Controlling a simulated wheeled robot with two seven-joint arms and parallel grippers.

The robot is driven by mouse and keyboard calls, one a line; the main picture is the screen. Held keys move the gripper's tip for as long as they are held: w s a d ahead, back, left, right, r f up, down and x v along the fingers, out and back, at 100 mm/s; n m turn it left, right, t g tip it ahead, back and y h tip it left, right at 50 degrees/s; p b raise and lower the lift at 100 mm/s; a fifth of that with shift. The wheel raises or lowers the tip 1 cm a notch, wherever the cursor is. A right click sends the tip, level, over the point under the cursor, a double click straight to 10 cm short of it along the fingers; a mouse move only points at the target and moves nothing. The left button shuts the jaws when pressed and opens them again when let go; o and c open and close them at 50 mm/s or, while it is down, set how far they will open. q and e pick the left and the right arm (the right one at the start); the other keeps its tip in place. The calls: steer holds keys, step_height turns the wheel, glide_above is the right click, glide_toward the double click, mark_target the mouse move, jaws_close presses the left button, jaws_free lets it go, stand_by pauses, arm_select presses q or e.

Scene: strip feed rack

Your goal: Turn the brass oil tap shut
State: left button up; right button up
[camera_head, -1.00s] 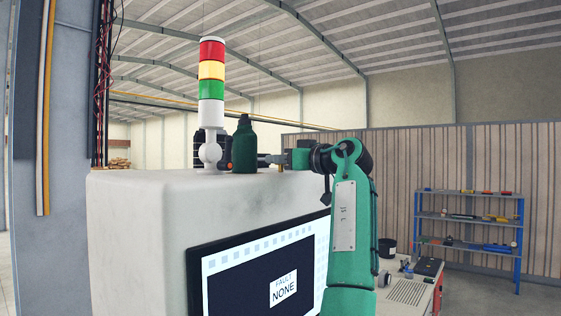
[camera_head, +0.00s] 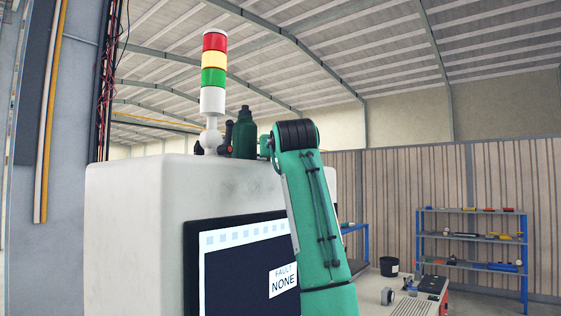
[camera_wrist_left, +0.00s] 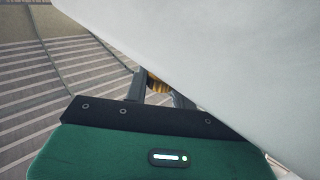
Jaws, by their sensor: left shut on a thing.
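In the left wrist view, my left gripper (camera_wrist_left: 160,90) is shut on a brass, ribbed part (camera_wrist_left: 156,82), which looks like the oil tap. The fingers and the white cabinet's surface (camera_wrist_left: 230,60) hide most of it, so I cannot tell the tap's angle. In the head view, a green arm of mine reaches up in front of the white cabinet (camera_head: 135,215), its end at the cabinet's top edge. The fingers and the tap are hidden there. My right gripper is in neither view.
A green bottle-shaped container (camera_head: 244,138) and a signal tower (camera_head: 213,75) stand on the cabinet top near the arm's end. A screen (camera_head: 235,260) reading "FAULT NONE" is on its front. A blue shelf (camera_head: 472,237) stands far right.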

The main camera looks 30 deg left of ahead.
arm_select(q)
steer(key=shift+m+t+h+b, duration=0.4)
steer(key=shift+m+t+h, duration=0.2)
steer(key=shift+h, duration=0.1)
steer(key=shift+r+m+h, duration=0.1)
steer(key=shift+m+h, duration=0.2)
steer(key=o, duration=1)
